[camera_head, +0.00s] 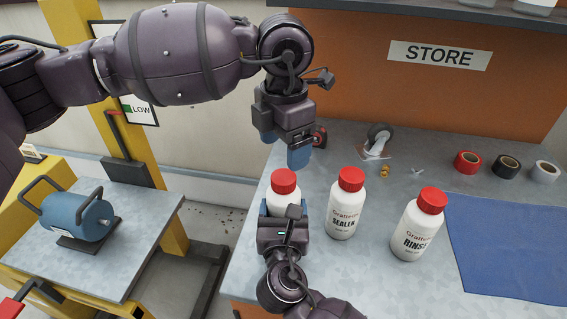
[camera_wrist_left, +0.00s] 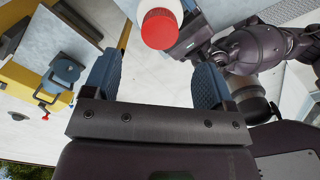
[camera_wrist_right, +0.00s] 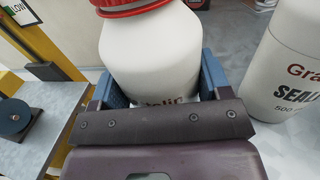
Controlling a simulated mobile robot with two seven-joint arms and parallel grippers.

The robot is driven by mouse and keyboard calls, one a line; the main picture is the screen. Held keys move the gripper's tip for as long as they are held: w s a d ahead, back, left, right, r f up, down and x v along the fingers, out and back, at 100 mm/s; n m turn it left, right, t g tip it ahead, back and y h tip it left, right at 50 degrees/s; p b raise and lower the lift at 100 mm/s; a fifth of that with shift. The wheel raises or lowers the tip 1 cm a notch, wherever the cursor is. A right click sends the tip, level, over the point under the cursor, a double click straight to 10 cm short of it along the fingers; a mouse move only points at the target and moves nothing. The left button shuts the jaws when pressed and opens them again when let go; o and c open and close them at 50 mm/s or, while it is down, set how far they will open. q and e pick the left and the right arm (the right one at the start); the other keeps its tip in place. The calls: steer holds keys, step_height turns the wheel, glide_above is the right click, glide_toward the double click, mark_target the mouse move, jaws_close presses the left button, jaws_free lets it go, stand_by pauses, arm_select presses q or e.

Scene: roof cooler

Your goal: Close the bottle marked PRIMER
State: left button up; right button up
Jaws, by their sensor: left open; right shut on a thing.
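A white bottle with a red cap (camera_head: 284,181) stands leftmost on the grey bench. Its lower label is hidden by my right gripper, so its marking cannot be read. My right gripper (camera_head: 283,214) is shut around its body; the right wrist view shows both fingers on the white bottle (camera_wrist_right: 150,58). The red cap sits on its neck; I cannot tell how tight it is. My left gripper (camera_head: 289,148) is open and empty above and just behind the cap. In the left wrist view the red cap (camera_wrist_left: 160,29) lies beyond the fingertips, apart from them.
The SEALER bottle (camera_head: 345,206) stands close on the right, the RINSE bottle (camera_head: 418,226) farther right, both red-capped. A caster (camera_head: 377,141), small brass parts and tape rolls (camera_head: 507,166) lie behind. A blue mat (camera_head: 509,245) covers the right side. An orange STORE panel (camera_head: 430,95) stands behind.

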arm_select(q)
step_height(320, 180, up, 5)
steer(key=shift+f, duration=0.1)
stand_by(0.3)
arm_select(e)
steer(key=o, duration=1.8)
steer(key=shift+s, duration=0.1)
arm_select(q)
steer(key=shift+s+r+p, duration=0.1)
steer(key=shift+r+p, duration=0.25)
steer(key=shift+r, duration=0.35)
arm_select(e)
steer(key=s, duration=1)
steer(key=shift+s+a, duration=0.1)
steer(key=shift+s, duration=0.25)
